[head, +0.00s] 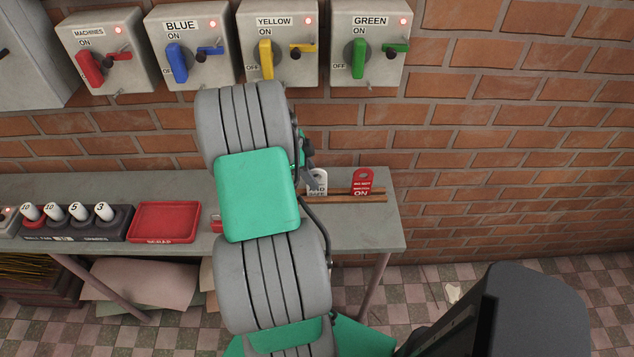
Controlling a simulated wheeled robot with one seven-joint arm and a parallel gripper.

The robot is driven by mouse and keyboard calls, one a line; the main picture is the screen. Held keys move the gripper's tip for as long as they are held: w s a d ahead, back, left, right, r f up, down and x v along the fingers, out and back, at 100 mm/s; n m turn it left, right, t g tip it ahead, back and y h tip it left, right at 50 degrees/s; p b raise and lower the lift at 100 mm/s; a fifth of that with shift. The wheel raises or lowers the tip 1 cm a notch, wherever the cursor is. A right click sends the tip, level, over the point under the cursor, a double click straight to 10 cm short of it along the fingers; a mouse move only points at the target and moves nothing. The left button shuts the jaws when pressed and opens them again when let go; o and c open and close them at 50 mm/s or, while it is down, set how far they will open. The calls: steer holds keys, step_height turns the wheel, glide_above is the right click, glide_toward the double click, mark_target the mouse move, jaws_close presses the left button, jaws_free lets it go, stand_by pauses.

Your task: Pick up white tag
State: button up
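The white tag (318,180) stands upright in a low wooden rack (345,199) near the right end of the grey table. It has dark lettering, partly covered on its left side by my arm. A red tag (362,181) stands to its right in the same rack. My gripper (310,170) is mostly hidden behind my arm; only a small dark part shows, just above the white tag's top. I cannot tell whether it touches the tag, nor whether the fingers are open or shut.
The grey table (385,235) stands against a brick wall. A red tray (164,222) and a block of numbered weights (75,222) lie to the left. Switch boxes, including the green-switch box (369,45), hang above. The table's right end is mostly clear.

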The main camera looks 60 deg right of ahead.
mark_target(322, 191)
steer(key=shift+s+d, duration=0.2)
steer(key=shift+s, duration=0.2)
steer(key=x, duration=0.5)
steer(key=shift+w+p, duration=0.1)
steer(key=shift+p, duration=0.3)
steer(key=shift+c, duration=0.4)
jaws_close()
